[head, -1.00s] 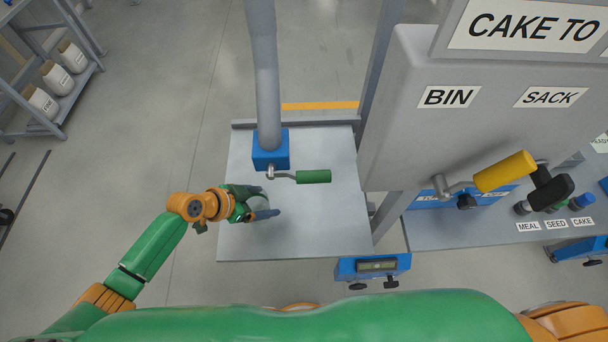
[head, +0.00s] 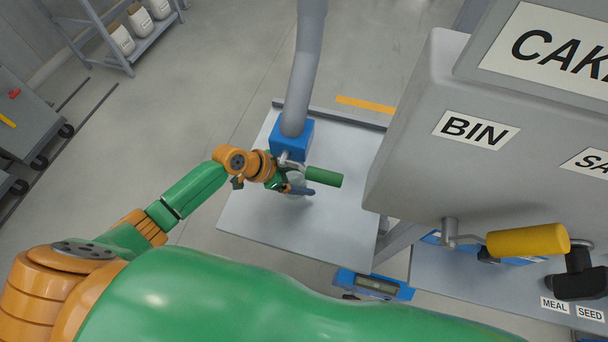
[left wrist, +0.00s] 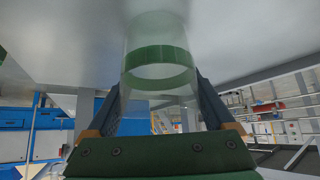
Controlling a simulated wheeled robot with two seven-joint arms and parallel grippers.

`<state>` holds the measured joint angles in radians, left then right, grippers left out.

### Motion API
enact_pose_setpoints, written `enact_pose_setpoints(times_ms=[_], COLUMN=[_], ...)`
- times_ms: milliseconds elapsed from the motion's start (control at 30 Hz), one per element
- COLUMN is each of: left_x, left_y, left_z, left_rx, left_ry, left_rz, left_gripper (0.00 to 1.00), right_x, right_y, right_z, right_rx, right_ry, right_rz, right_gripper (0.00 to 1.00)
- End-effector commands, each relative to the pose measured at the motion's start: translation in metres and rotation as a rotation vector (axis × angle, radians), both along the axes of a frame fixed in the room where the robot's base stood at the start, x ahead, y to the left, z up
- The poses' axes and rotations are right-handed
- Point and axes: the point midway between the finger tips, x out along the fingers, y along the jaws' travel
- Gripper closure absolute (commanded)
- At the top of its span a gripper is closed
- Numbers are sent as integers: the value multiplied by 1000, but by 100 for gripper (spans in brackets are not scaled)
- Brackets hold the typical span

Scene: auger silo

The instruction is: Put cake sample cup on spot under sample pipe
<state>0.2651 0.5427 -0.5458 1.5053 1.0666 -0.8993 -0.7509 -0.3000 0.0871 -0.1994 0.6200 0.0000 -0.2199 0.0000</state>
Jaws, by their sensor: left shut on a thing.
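My left gripper (head: 290,186) is shut on a clear cup with a green band (left wrist: 158,66), the cake sample cup. The cup stands between its two dark fingers in the left wrist view. In the head view the cup (head: 297,177) is mostly hidden by the gripper. It is over the grey table, just in front of the sample pipe's (head: 305,75) blue block (head: 293,138) and beside the green handle (head: 323,176). Whether the cup touches the table is unclear. The spot under the pipe cannot be made out. My right gripper is out of view.
The grey table (head: 335,225) is clear in front and to the right. A large grey housing labelled BIN (head: 415,165) with a yellow handle (head: 528,241) stands at the right. A blue scale-like box (head: 374,286) is below the table's front edge.

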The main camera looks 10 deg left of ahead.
Motion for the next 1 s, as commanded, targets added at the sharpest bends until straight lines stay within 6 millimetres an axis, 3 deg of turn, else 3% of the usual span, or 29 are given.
enact_pose_setpoints(times_ms=[33, 100, 433, 800, 1000], left_x=[0, 0, -2, -32, -42], left_y=[0, 0, 5, 49, 64], left_z=[-2, -1, 9, 67, 88], left_rx=[0, 0, 1, 3, 1], left_ry=[0, 0, 0, 0, 2], left_rz=[0, 0, 2, 0, 1], left_gripper=[10, 0, 0, 0, 0], right_x=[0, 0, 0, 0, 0], right_y=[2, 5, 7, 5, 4], right_z=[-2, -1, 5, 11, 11], right_rx=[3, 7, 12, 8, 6], right_ry=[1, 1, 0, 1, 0], right_rz=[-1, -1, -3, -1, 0], right_gripper=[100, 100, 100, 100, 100])
